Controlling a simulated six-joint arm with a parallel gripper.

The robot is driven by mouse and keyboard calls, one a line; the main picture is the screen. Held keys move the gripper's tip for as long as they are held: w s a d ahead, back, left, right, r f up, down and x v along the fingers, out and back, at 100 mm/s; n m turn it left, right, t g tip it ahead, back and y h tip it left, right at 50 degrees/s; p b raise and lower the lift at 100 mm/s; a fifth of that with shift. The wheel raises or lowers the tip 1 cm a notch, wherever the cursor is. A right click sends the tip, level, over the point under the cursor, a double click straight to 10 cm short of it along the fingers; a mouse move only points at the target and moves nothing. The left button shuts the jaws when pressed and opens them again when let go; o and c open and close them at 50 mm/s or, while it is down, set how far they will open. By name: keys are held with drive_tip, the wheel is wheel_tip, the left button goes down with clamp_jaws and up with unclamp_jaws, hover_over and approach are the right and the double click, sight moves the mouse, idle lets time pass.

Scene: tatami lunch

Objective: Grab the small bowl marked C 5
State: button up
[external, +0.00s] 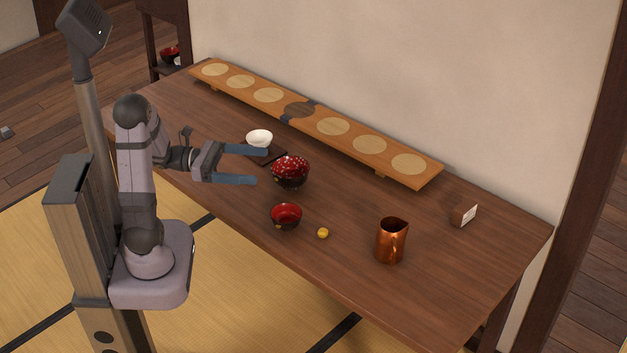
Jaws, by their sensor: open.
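My gripper (261,166) is open and empty, its two blue fingers pointing right above the table. Three bowls are near it. A white bowl (259,138) is at a dark square tray (272,155), behind the upper finger in the picture. A red bowl with pale speckles (290,170) is just right of the fingertips. A dark bowl with a red inside (286,216) is nearer the front edge, below the fingers in the picture. No C 5 marking can be read on any bowl, so I cannot tell which one bears it.
A copper pitcher (391,241) and a small yellow ball (323,233) stand to the right. A long wooden board with round pale spots (333,126) runs along the wall. A small block with a white label (463,214) is far right. The table's right part is mostly clear.

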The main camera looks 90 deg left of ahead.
approach(274, 212)
drive_tip(key=w, duration=0.1)
drive_tip(key=w+d, duration=0.1)
drive_tip(key=w+r, duration=0.1)
drive_tip(key=w, duration=0.1)
drive_tip(key=shift+w+d, duration=0.1)
drive_tip(key=shift+d, duration=0.3)
drive_tip(key=shift+w+d+r+p, duration=0.1)
drive_tip(key=shift+w+d, duration=0.15)
drive_tip(key=shift+w, duration=0.7)
drive_tip(key=shift+w+d+p, duration=0.15)
drive_tip(key=shift+w+d, duration=0.15)
drive_tip(key=shift+w, duration=0.65)
drive_tip(key=shift+w+d+p, duration=0.1)
drive_tip(key=shift+w+d, duration=0.15)
drive_tip(key=shift+w, duration=0.7)
drive_tip(key=shift+w+d, duration=0.1)
drive_tip(key=shift+w, duration=0.6)
drive_tip(key=c, duration=1.2)
